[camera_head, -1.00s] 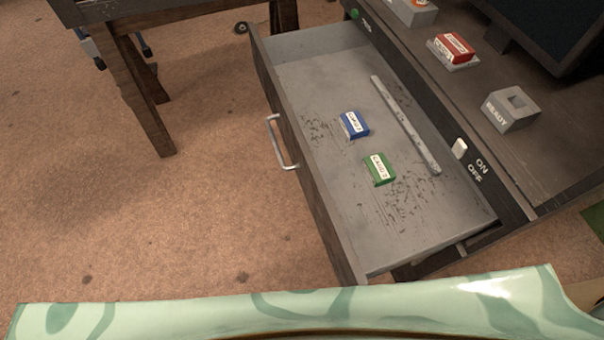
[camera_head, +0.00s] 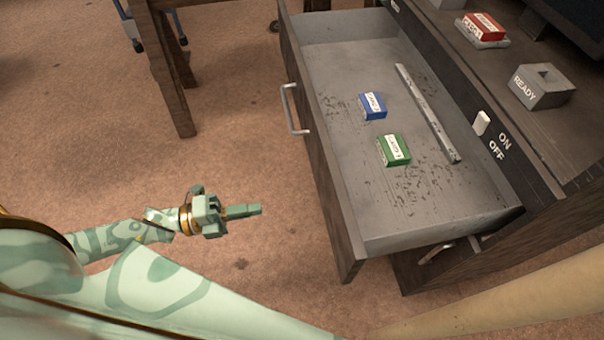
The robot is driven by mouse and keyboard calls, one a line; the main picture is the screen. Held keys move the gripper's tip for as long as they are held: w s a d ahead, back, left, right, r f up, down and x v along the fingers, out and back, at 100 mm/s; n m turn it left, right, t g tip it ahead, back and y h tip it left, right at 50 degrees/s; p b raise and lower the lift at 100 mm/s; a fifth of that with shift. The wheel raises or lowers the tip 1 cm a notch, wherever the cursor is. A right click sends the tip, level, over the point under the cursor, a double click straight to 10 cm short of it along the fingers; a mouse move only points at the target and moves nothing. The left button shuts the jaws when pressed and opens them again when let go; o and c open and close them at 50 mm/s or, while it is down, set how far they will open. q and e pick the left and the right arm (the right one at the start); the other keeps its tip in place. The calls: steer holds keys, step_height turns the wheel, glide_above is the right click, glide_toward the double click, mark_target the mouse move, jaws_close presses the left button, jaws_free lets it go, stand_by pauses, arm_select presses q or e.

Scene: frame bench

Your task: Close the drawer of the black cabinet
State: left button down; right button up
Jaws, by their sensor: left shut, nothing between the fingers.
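The drawer (camera_head: 335,205) of the black cabinet (camera_head: 470,75) is pulled far out to the left. Its silver handle (camera_head: 291,110) is on the dark front panel. Inside lie a blue block (camera_head: 372,106), a green block (camera_head: 393,150) and a long grey bar (camera_head: 427,112). My left gripper (camera_head: 258,210) is shut and empty, in front of the drawer's front panel near its lower end. A gap of carpet shows between the fingertips and the panel. My right gripper is out of view.
A wooden table leg (camera_head: 165,70) stands at upper left. The carpet (camera_head: 235,80) left of the drawer is clear.

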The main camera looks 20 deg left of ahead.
mark_target(326, 197)
arm_select(q)
steer(key=x, duration=1.3)
steer(key=shift+b, duration=0.4)
steer(key=shift+w+d, duration=0.25)
steer(key=shift+d, duration=0.05)
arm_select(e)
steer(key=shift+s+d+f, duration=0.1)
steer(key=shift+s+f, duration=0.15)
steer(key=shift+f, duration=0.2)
